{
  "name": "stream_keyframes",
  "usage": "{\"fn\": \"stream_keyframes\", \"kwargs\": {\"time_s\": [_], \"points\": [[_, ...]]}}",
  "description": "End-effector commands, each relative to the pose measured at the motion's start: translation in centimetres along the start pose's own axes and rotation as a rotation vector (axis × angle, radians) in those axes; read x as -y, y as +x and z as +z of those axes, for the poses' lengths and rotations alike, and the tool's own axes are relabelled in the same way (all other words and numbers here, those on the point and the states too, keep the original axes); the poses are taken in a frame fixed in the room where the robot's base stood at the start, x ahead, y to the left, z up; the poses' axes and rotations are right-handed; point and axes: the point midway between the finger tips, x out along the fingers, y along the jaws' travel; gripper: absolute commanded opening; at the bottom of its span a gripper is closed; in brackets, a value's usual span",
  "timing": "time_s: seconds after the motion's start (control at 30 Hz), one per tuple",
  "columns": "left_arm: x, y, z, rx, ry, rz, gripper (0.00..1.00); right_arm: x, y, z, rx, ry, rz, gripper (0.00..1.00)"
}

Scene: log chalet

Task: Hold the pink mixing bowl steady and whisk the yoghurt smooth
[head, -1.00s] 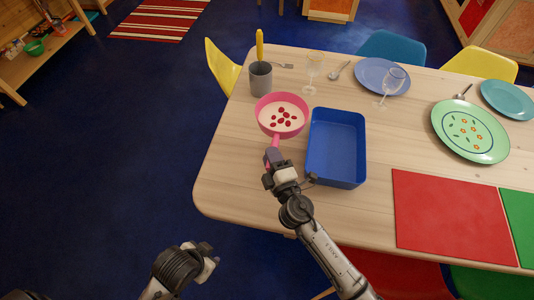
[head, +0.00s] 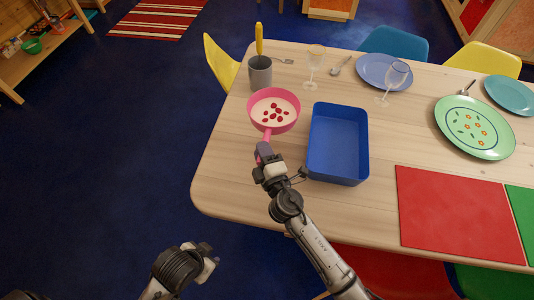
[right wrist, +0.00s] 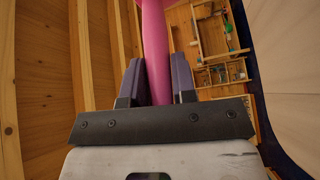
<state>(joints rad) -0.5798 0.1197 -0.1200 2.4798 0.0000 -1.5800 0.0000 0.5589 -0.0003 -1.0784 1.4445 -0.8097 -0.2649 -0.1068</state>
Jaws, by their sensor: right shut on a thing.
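The pink bowl (head: 274,97) has a long handle (head: 266,137) and holds white yoghurt with several red pieces on top. It is at the table's left end; I cannot tell whether its base touches the wood. My right gripper (head: 265,154) is shut on the handle, and the right wrist view shows the pink handle (right wrist: 156,50) between both fingers. A yellow-handled utensil (head: 259,38) stands in a grey cup (head: 260,73) behind the bowl; its lower end is hidden. My left gripper (head: 207,262) is low, off the table's left edge, clear of the bowl; its jaw opening is unclear.
A deep blue tray (head: 338,144) stands close to the right of the bowl. Two stemmed glasses (head: 315,62) (head: 394,78), a blue plate (head: 378,67) and a green plate (head: 474,127) are farther right. A red mat (head: 453,210) lies near the front edge.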

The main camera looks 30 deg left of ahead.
Motion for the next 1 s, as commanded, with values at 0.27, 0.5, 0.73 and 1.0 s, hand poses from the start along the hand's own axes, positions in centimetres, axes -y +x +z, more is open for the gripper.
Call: {"fn": "stream_keyframes", "kwargs": {"time_s": [0.27,0.5,0.73,1.0], "points": [[-0.1,1.7,0.6,0.000,0.000,0.000,0.43,1.4,1.1,-0.7,-0.002,-0.001,0.004,0.00],[-0.1,3.0,1.0,0.000,0.000,0.000,0.43,2.6,2.0,-1.3,-0.002,-0.001,0.004,0.00],[-0.1,4.2,1.4,0.000,0.000,0.000,0.43,3.7,2.9,-1.9,-0.002,0.000,0.003,0.00],[-0.2,5.8,1.9,0.000,0.000,0.000,0.43,5.0,3.9,-2.5,-0.002,-0.001,0.003,0.00]]}}
